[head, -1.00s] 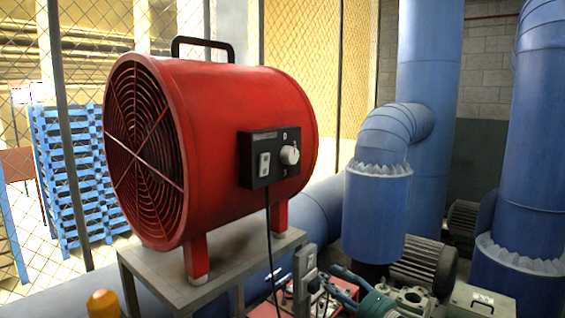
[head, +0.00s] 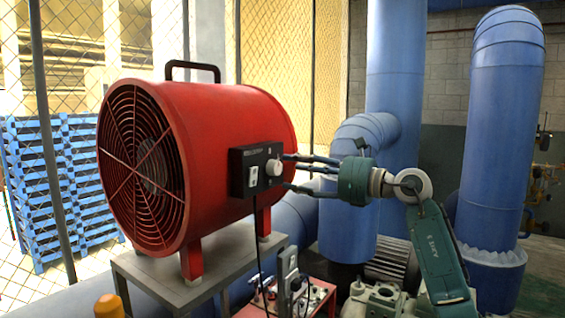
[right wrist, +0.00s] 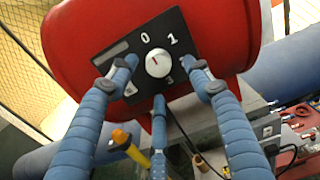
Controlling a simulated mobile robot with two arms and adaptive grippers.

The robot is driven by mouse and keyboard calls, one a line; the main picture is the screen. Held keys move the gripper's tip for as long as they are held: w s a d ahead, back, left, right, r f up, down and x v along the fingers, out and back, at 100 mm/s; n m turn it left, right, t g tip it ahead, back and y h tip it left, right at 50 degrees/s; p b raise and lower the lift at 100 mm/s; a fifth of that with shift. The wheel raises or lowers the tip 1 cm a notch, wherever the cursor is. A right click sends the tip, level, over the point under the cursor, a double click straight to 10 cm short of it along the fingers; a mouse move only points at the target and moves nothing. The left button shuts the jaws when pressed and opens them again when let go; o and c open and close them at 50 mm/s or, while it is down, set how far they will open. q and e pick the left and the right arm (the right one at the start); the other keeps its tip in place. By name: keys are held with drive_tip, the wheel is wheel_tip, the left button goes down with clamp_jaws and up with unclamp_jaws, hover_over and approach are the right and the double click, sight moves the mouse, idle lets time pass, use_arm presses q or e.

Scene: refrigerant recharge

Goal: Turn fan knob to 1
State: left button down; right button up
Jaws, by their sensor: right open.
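The red drum fan (head: 225,120) stands on a grey metal stand, with a black control box (head: 237,185) on its side. The white round fan knob (head: 274,167) is on that box. In the right wrist view the knob (right wrist: 158,65) has printed marks "0" and "1" above it; I cannot tell which one it points to. My right gripper (head: 289,172) is open, its blue fingers reaching from the right close to the knob. In the right wrist view the fingertips (right wrist: 160,74) spread around the knob, with no clear contact. My left gripper is out of view.
The grey stand (head: 190,294) holds the fan. A black cable hangs from the box. A red case (head: 318,295) and grey machinery lie below my right arm. Large blue pipes (head: 395,75) stand behind. A wire fence and blue pallets (head: 85,180) are at the left.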

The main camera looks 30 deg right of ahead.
sight(278, 168)
drive_tip(key=p+x, duration=0.1)
drive_tip(key=x, duration=0.2)
drive_tip(key=shift+w+a+r, duration=0.1)
drive_tip(key=shift+w+a, duration=0.1)
drive_tip(key=shift+a, duration=0.1)
drive_tip(key=shift+w, duration=0.35)
drive_tip(key=shift+s, duration=0.1)
drive_tip(key=c, duration=1.2)
